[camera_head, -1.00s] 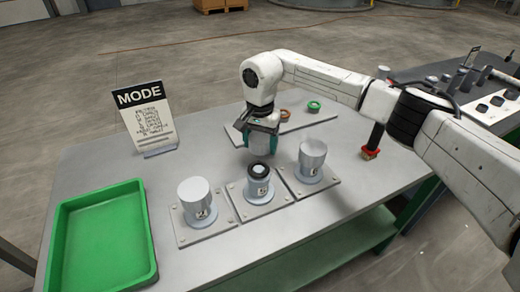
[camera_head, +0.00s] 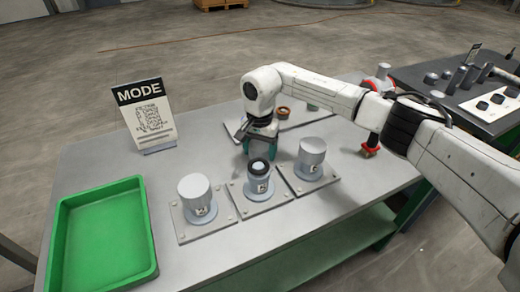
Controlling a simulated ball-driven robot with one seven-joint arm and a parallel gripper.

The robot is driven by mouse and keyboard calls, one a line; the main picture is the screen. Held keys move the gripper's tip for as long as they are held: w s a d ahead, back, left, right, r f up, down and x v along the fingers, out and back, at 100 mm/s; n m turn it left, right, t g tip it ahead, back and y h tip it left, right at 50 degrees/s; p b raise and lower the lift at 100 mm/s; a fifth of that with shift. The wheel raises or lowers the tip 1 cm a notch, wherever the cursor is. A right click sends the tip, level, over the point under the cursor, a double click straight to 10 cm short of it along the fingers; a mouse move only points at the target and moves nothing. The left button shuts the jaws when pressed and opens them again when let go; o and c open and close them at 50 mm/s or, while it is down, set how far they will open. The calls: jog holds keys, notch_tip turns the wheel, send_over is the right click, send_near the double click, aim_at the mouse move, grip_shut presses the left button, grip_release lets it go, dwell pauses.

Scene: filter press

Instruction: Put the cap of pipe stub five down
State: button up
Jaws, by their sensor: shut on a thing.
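My gripper (camera_head: 260,153) hangs just behind the middle pipe stub, its teal fingers shut on a grey cap (camera_head: 261,144). The fingers and wrist partly hide the cap. The middle stub (camera_head: 258,185) is uncapped, with a black ring around its top, and stands upright on a square plate; I take it as stub five, though its label is small. The held cap appears apart from this stub. The left stub (camera_head: 198,204) and the right stub (camera_head: 309,165) on either side have broad grey tops.
A green tray (camera_head: 148,238) lies at the table's left. A MODE sign (camera_head: 142,112) stands behind it. A flat board (camera_head: 300,121) with ring-shaped parts lies behind my gripper, partly covered by my arm. A red fitting (camera_head: 369,151) stands at right. Table between sign and stubs is clear.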

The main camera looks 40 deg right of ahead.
aim_at(260, 145)
jog(key=o, duration=0.9)
jog(key=shift+f, duration=0.35)
jog(key=shift+o, duration=0.4)
jog(key=shift+s+f, duration=0.1)
jog(key=shift+s+r, duration=0.1)
jog(key=shift+r, duration=0.25)
notch_tip(260, 145, up, 13)
jog(key=shift+w, duration=0.25)
